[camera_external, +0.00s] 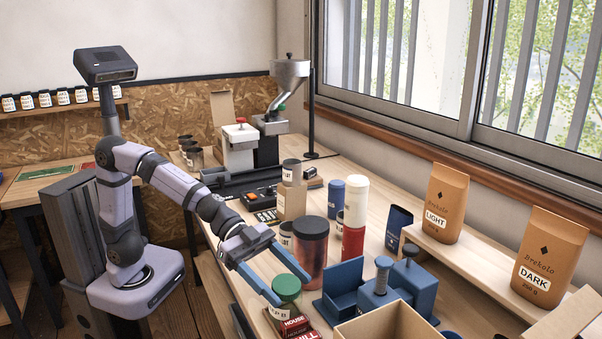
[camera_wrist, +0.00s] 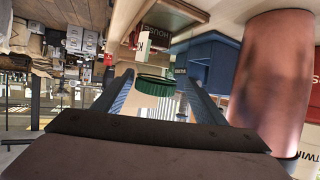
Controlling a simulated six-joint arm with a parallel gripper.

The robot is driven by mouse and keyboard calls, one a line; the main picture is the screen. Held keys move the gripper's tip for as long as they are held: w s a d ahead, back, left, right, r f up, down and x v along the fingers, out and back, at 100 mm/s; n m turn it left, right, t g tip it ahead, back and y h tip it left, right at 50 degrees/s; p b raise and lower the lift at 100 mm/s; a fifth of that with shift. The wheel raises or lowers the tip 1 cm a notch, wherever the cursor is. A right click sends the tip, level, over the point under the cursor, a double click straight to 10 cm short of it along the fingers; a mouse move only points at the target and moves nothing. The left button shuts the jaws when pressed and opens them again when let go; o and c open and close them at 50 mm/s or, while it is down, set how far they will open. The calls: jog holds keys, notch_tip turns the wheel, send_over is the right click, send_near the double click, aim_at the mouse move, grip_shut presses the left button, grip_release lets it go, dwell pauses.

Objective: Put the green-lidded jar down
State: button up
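The green-lidded jar (camera_external: 286,285) is upright near the front of the bench, with a pale label below the lid. My gripper (camera_external: 293,293) reaches it with two blue fingers, one on each side just below the lid, and appears shut on it. In the wrist view the green lid (camera_wrist: 155,86) shows between the fingertips. The jar's base is hidden, so I cannot tell whether it touches the bench.
Red-topped boxes (camera_external: 294,326), one marked HOUSE, are right beside the jar. A tall brown canister (camera_external: 311,252) stands behind it, and a blue tamping station (camera_external: 385,296) is to the right. An open cardboard box (camera_external: 390,326) is in front. The bench is crowded here.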

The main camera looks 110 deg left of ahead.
jog(key=shift+r, duration=0.15)
jog(key=shift+r+p, duration=0.15)
jog(key=shift+p, duration=0.3)
jog(key=shift+s+a+r, duration=0.1)
jog(key=shift+s+r, duration=0.05)
jog(key=p+v, duration=0.6)
jog(key=v, duration=0.5)
jog(key=shift+s+p, duration=0.15)
jog(key=shift+p, duration=0.25)
jog(key=shift+s+a, duration=0.1)
